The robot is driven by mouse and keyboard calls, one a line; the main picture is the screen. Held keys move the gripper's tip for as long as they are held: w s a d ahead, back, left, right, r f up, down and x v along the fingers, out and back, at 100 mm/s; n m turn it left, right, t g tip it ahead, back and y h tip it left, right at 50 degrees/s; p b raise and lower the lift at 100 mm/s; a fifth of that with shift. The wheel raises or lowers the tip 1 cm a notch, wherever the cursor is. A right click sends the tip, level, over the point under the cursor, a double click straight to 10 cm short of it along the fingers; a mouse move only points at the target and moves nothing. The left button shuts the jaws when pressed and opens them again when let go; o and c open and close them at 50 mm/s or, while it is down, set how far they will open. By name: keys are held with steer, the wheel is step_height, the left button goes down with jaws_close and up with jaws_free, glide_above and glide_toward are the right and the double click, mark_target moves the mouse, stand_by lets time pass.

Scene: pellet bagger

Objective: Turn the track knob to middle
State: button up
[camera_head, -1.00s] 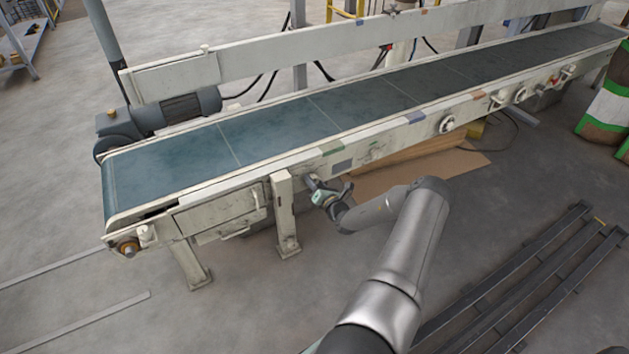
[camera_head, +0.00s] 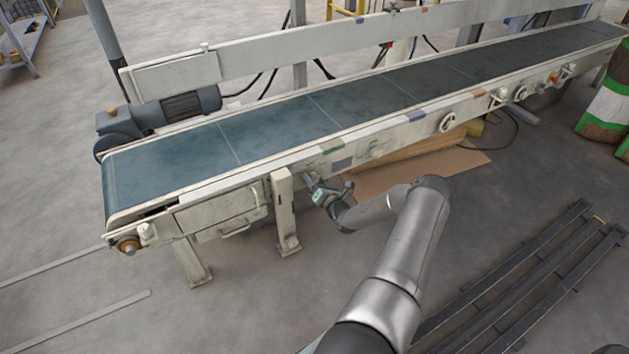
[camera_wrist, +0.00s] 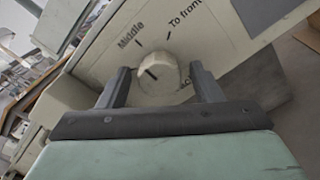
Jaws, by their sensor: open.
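The track knob (camera_wrist: 160,78) is a pale round knob on the cream side panel in the wrist view. A short dark mark sits left of its centre, slanting toward the upper left. The label "Middle" (camera_wrist: 130,36) is above and left of it, and "To front" (camera_wrist: 185,13) is above and right. A third label at the lower right is mostly hidden by a finger. My gripper (camera_wrist: 160,69) is open, with one finger on each side of the knob and gaps visible. In the head view, my gripper (camera_head: 312,182) is at the conveyor's near side, beside the support leg.
The conveyor (camera_head: 270,127) runs from lower left to upper right. A support leg (camera_head: 284,212) stands just left of my gripper. Handwheels (camera_head: 447,122) are farther right on the side rail. Cardboard (camera_head: 400,170) lies below, and dark metal bars (camera_head: 530,270) lie on the floor.

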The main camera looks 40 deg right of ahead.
steer(key=s+a+p, duration=0.2)
steer(key=s+p, duration=0.2)
steer(key=s, duration=1.3)
steer(key=shift+a, duration=0.25)
steer(key=w+a+r+n+g+y+p, duration=0.25)
steer(key=a+r+n+y, duration=0.4)
steer(key=r, duration=0.35)
steer(key=w+a+r+n+g+y+p, duration=0.2)
steer(key=w+a+r+n+y+p, duration=0.15)
steer(key=a+r+n+y, duration=0.4)
steer(key=s+a+r+n+g+y+p, duration=0.1)
steer(key=s+a+r+n+g+p, duration=0.2)
steer(key=a+r+n, duration=0.4)
steer(key=s+a+r+n+g+p, duration=0.1)
steer(key=a+r+n+g+p, duration=0.25)
steer(key=a+r+g, duration=0.4)
steer(key=s+a+r+n+h+p, duration=0.2)
steer(key=s+r+n+h+p, duration=0.2)
steer(key=r, duration=0.5)
steer(key=s+a+r+n+g+h+p, duration=0.1)
steer(key=s+r+n+h+p, duration=0.3)
steer(key=s+r+n, duration=0.4)
steer(key=s+a+r+n+g+h+p, duration=0.1)
steer(key=s+a+r+n+h+p, duration=0.2)
steer(key=s+r+n, duration=0.3)
step_height(320, 180, up, 5)
steer(key=n+h+p, duration=0.1)
steer(key=n, duration=0.2)
steer(key=shift+s+a, duration=0.25)
